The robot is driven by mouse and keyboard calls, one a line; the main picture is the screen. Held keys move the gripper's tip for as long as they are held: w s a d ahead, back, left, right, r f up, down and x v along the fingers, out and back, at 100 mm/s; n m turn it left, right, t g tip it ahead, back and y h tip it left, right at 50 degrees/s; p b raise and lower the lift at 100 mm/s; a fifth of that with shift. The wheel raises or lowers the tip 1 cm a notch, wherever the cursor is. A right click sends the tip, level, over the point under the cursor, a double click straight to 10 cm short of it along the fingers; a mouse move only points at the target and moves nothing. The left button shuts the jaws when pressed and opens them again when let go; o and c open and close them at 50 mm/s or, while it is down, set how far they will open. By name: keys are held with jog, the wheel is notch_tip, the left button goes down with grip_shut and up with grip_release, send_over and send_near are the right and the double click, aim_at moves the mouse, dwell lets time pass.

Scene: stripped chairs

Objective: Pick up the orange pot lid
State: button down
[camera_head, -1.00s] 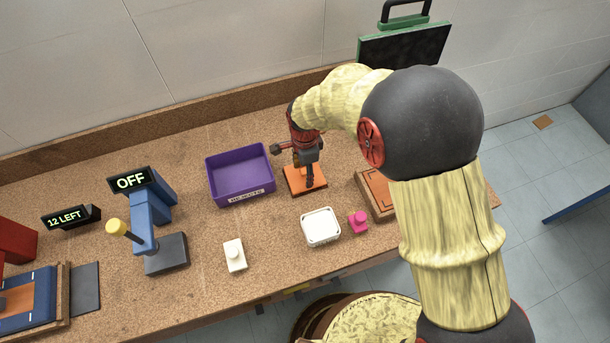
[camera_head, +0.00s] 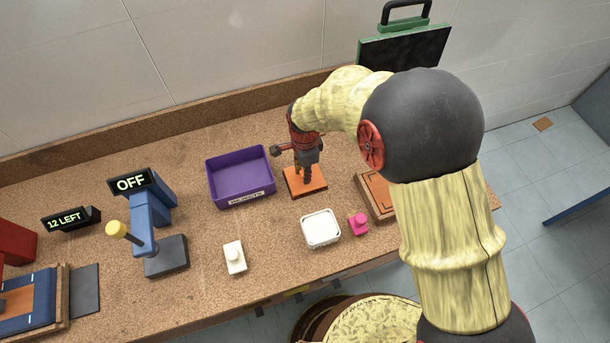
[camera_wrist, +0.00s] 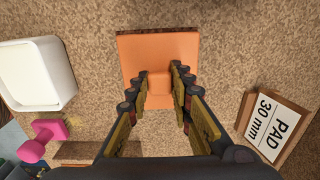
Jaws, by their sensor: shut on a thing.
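The orange pot lid (camera_head: 308,186) is a flat square plate on the brown speckled counter, right of the purple bin. In the wrist view the orange lid (camera_wrist: 158,50) shows a small block-like knob at its middle. My gripper (camera_head: 308,178) points down over the lid. In the wrist view my gripper (camera_wrist: 159,84) has its fingertips on both sides of the knob, shut on it. The lid looks level; whether it touches the counter I cannot tell.
A purple bin (camera_head: 240,194) stands left of the lid. A white square dish (camera_head: 320,229), a pink knobbed piece (camera_head: 358,224) and a white knobbed piece (camera_head: 234,258) are in front. A wooden pad block (camera_wrist: 275,127) lies close to the right.

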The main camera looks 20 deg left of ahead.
jog(key=shift+s+d+f, duration=0.3)
jog(key=shift+s+f, duration=0.05)
jog(key=shift+f, duration=0.2)
jog(key=shift+r+p, duration=0.3)
jog(key=shift+r, duration=0.15)
notch_tip(320, 180, up, 3)
jog(key=shift+w+a+f+p, duration=0.15)
jog(key=shift+p, duration=0.25)
jog(key=s+d+r+p, duration=0.1)
jog(key=s+r+p, duration=0.1)
jog(key=s+r, duration=0.8)
jog(key=s, duration=0.3)
jog(key=shift+s+d+p, duration=0.2)
jog(key=shift+s+p, duration=0.15)
jog(key=shift+p, duration=0.05)
jog(key=shift+w, duration=0.1)
